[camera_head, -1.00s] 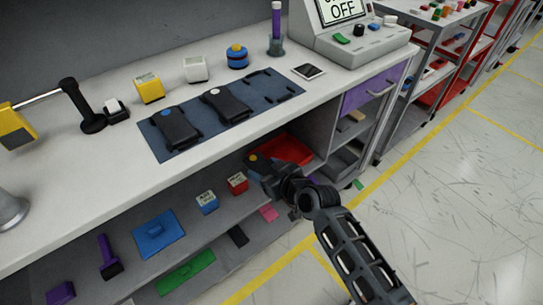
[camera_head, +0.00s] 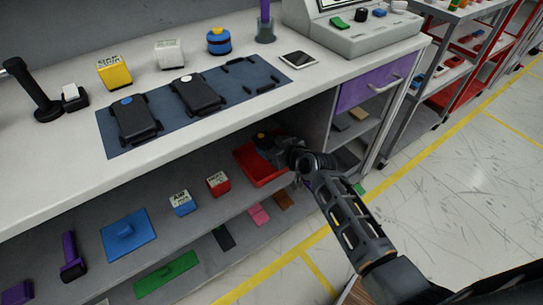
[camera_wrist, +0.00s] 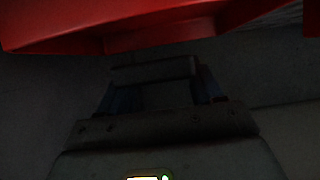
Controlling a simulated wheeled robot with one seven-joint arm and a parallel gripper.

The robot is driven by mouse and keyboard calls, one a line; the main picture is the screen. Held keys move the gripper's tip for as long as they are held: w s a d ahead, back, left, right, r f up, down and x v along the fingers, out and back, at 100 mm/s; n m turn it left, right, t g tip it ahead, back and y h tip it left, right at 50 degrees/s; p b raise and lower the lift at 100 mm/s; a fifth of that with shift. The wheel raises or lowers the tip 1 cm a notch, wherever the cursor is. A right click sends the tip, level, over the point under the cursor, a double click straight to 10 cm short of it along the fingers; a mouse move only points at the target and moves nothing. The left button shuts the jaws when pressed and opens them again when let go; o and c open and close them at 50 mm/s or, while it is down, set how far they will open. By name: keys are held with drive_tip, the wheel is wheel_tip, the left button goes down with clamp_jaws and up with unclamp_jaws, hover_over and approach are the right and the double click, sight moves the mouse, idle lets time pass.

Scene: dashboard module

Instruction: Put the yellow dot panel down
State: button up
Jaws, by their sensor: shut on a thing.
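The yellow dot panel (camera_head: 262,136) is a dark panel with a yellow dot on top, in the head view at the lower shelf. My gripper (camera_head: 280,150) is shut on it. The panel shows over the back part of a red tray (camera_head: 248,172); whether it touches the tray cannot be told. The wrist view is very dark. There, my gripper (camera_wrist: 155,90) shows with a grey edge between its fingers, and the red tray (camera_wrist: 120,30) crosses the top.
The worktop with a blue mat (camera_head: 155,120) is just above my gripper. A red-and-white box (camera_head: 218,183) and a blue-and-white box (camera_head: 181,202) stand left of the tray. A purple drawer (camera_head: 365,90) is at the right. The floor in front is clear.

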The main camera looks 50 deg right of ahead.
drive_tip(key=shift+f+b, duration=0.5)
drive_tip(key=shift+f, duration=1.45)
drive_tip(key=shift+f, duration=0.1)
drive_tip(key=shift+f+b, duration=0.35)
drive_tip(key=shift+b, duration=0.15)
drive_tip(key=shift+f, duration=0.2)
drive_tip(key=o, duration=1.2)
drive_tip(key=shift+r+p, duration=0.45)
drive_tip(key=shift+r, duration=0.15)
drive_tip(key=p+v, duration=0.1)
drive_tip(key=v, duration=1.1)
